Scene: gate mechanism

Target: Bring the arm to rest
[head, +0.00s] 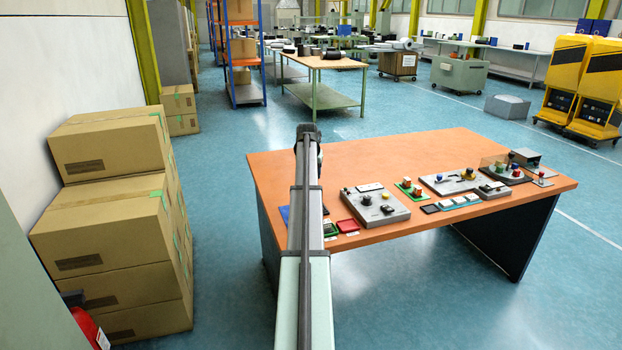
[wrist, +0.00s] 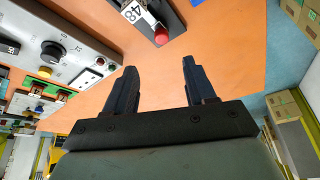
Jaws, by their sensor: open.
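Nothing is between the fingers. In the head view my arm reaches straight forward along the left part of the orange table (head: 400,152); the gripper itself is hidden behind the arm there. In the wrist view a dark block with a red button (wrist: 161,35) and a "48" label lies beyond the fingers, apart from them.
A grey panel with knobs (head: 376,207) and several small control boxes stand along the table's front half. The table's back half is clear. Stacked cardboard boxes (head: 105,240) stand left of my arm, with blue floor between them and the table.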

